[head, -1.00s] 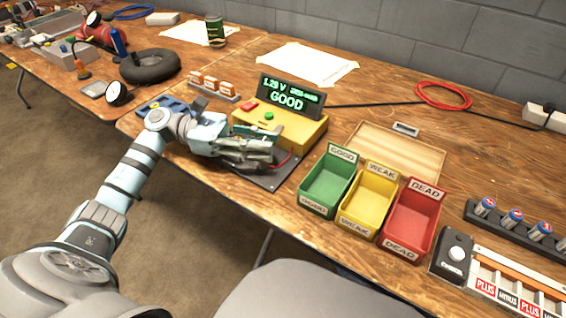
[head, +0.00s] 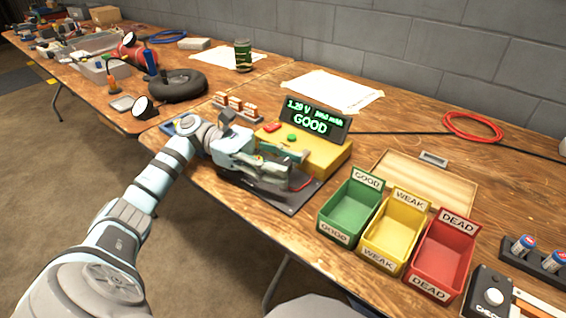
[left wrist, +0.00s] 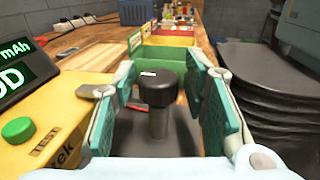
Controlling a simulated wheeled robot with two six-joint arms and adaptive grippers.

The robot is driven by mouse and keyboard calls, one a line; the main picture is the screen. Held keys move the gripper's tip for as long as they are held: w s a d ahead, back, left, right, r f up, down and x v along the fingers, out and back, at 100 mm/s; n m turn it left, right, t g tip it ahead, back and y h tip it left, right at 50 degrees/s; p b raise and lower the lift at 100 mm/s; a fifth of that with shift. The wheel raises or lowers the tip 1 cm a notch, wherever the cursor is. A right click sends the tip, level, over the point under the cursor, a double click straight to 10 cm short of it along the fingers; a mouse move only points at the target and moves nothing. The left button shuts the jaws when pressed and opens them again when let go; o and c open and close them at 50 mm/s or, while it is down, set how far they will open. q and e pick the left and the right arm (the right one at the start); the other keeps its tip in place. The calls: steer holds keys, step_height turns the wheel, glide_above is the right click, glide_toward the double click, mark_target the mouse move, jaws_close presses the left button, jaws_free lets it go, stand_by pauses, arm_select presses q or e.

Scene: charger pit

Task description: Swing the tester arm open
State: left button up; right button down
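The yellow tester (head: 325,158) stands on the bench with a lit green display (head: 312,118) reading GOOD. A dark base plate (head: 290,205) lies along its front. In the left wrist view, a black knob (left wrist: 158,88) on a short metal post (left wrist: 158,124) stands upright over this plate, between my left gripper's fingers (left wrist: 165,100). The fingers are open, with a gap showing on each side of the knob. In the head view my left gripper (head: 288,178) is low over the plate and hides the knob and most of the tester arm. My right gripper is not in view.
The green (head: 350,208), yellow (head: 395,236) and red (head: 443,262) bins stand right of the tester, a wooden box (head: 440,180) behind them. A rack of orange-labelled items (head: 237,107) is behind my wrist. White paper (head: 330,93) lies at the back.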

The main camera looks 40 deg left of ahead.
arm_select(q)
steer(key=a, duration=0.5)
steer(key=s+a, duration=0.1)
steer(key=a, duration=0.1)
steer(key=shift+a, duration=0.25)
stand_by(0.4)
